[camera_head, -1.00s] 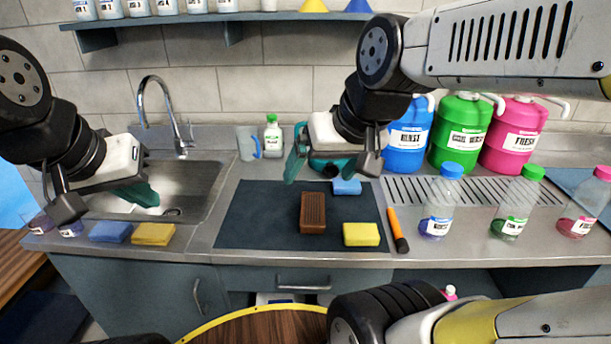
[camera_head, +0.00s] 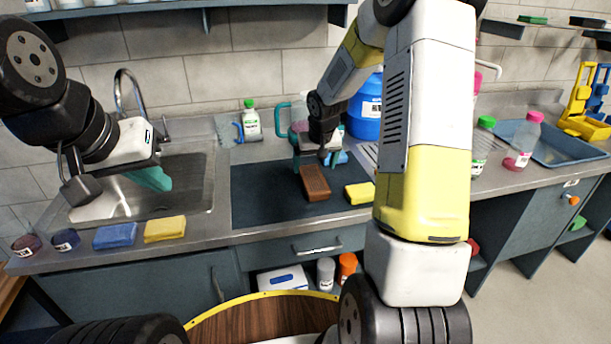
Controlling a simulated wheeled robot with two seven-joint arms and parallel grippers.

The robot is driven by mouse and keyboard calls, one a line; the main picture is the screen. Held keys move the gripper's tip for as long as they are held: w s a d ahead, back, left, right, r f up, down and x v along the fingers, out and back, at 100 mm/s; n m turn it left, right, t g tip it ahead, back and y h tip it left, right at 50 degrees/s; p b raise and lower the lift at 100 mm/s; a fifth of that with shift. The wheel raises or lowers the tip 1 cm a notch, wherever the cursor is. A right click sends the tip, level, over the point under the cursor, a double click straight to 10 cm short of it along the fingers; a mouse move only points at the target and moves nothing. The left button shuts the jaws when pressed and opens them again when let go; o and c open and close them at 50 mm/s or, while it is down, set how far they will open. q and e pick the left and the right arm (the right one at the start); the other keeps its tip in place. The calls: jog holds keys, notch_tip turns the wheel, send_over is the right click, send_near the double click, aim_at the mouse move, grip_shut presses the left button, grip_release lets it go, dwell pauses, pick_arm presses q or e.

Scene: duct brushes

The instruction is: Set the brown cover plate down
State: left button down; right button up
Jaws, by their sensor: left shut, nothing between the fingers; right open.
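The brown cover plate (camera_head: 314,183), a small slab, appears to lie flat on the dark mat (camera_head: 262,196) on the counter, near the mat's front edge. My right gripper (camera_head: 315,164), with teal fingers, is open just behind and above the plate. I see no grip on the plate; whether a fingertip touches it I cannot tell. My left gripper (camera_head: 150,179) is shut and empty above the sink, well left of the plate.
A yellow sponge (camera_head: 359,193) lies right of the plate, and a blue one behind it. The sink (camera_head: 190,195) is left of the mat, with blue (camera_head: 115,236) and yellow sponges (camera_head: 165,229) in front. Bottles stand behind. The mat's left part is clear.

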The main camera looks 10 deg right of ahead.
aim_at(313, 178)
jog(key=x, duration=0.8)
jog(key=shift+d+f, duration=0.1)
jog(key=shift+d, duration=0.1)
jog(key=c, duration=1.9)
